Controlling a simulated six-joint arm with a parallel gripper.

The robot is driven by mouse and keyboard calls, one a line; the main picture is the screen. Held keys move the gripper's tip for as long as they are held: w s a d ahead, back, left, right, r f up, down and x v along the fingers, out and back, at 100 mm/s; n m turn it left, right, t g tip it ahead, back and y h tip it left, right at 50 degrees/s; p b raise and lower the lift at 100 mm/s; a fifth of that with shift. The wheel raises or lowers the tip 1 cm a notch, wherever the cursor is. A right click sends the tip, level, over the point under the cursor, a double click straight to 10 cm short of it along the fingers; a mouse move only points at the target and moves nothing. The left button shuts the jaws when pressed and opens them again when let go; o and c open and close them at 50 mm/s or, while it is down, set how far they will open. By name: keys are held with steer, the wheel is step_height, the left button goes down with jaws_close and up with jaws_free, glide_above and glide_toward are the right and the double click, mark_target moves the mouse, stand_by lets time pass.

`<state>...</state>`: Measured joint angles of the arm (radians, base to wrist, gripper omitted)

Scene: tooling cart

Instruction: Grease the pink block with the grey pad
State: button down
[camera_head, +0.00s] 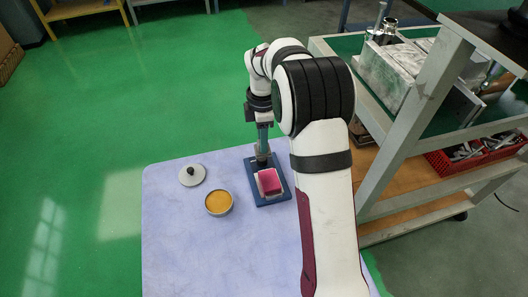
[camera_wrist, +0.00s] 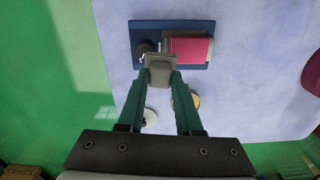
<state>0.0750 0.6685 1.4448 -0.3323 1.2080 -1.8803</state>
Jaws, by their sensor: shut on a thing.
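The pink block (camera_head: 269,181) sits on a blue board (camera_head: 273,201) on the pale table. In the wrist view the pink block (camera_wrist: 189,50) lies toward the right of the blue board (camera_wrist: 150,26), with a grey part along its edge. My gripper (camera_wrist: 160,76) is shut on the grey pad (camera_wrist: 159,68), which is between the two teal fingers. In the head view my gripper (camera_head: 263,146) points down at the far end of the board, just behind the block. I cannot tell whether the pad touches anything. An open round tin (camera_head: 218,202) with orange-yellow contents, seemingly grease, stands left of the board.
A grey lid (camera_head: 192,175) with a dark knob lies behind and left of the tin. A dark round knob (camera_wrist: 145,47) is on the board beside the block. A tooling cart (camera_head: 400,130) stands close on the right. The table's front left is clear.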

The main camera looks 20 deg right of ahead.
steer(key=s+a+f, duration=0.1)
steer(key=s+a, duration=0.2)
steer(key=a, duration=0.4)
steer(key=s+a+f, duration=0.1)
steer(key=s+a, duration=0.3)
steer(key=a, duration=0.3)
steer(key=f, duration=0.5)
steer(key=shift+a+f, duration=0.2)
steer(key=shift+a, duration=0.05)
steer(key=shift+w+f, duration=0.1)
steer(key=shift+f, duration=0.4)
steer(key=shift+f, duration=0.45)
stand_by(0.3)
step_height(320, 180, up, 7)
stand_by(0.5)
stand_by(0.5)
